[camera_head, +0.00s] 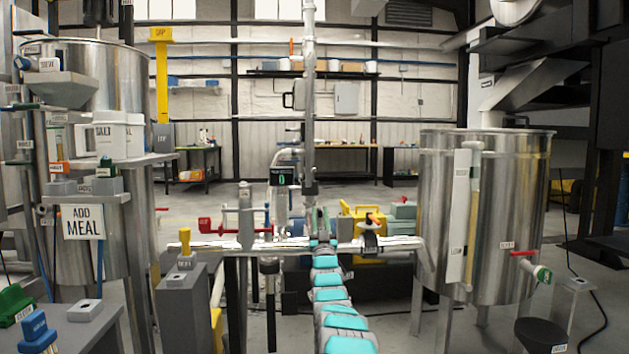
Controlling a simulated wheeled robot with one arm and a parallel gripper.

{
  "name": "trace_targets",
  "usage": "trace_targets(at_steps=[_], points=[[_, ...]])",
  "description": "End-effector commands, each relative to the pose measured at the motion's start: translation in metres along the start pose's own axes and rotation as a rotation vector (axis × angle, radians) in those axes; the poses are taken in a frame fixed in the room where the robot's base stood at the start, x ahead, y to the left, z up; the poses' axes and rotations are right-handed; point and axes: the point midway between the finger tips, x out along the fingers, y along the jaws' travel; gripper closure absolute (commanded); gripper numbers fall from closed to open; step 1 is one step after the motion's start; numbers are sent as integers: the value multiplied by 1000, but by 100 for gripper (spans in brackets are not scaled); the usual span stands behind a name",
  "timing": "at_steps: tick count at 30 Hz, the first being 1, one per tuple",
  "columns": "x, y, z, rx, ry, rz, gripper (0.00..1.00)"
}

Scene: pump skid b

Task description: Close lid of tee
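A horizontal steel pipe run (392,243) crosses the middle of the view, between the left tank stand and the right tank. A tee with a lid cannot be singled out with certainty; my arm covers part of the pipe. My grey and turquoise arm reaches from the bottom centre up to this pipe. My gripper (319,222) is at its far end, small and overlapping the pipe in the picture. Its fingers are too small to show whether they are open or shut, or whether they touch anything.
A red-handled valve (222,228) and an orange-handled valve (371,221) sit on the pipe either side of my gripper. A vertical pipe (309,110) rises behind it. A large steel tank (505,210) stands right. A grey pedestal (183,300) stands front left.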

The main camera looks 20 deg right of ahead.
Motion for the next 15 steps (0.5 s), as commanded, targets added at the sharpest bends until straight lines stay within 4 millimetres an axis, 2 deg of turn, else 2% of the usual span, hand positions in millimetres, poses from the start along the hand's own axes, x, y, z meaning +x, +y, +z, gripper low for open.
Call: trace_targets(at_steps=[1,4,15], points=[[0,0,0,0,0,0,62],[0,0,0,0,1,0,52],[0,0,-1,0,1,0,52]])
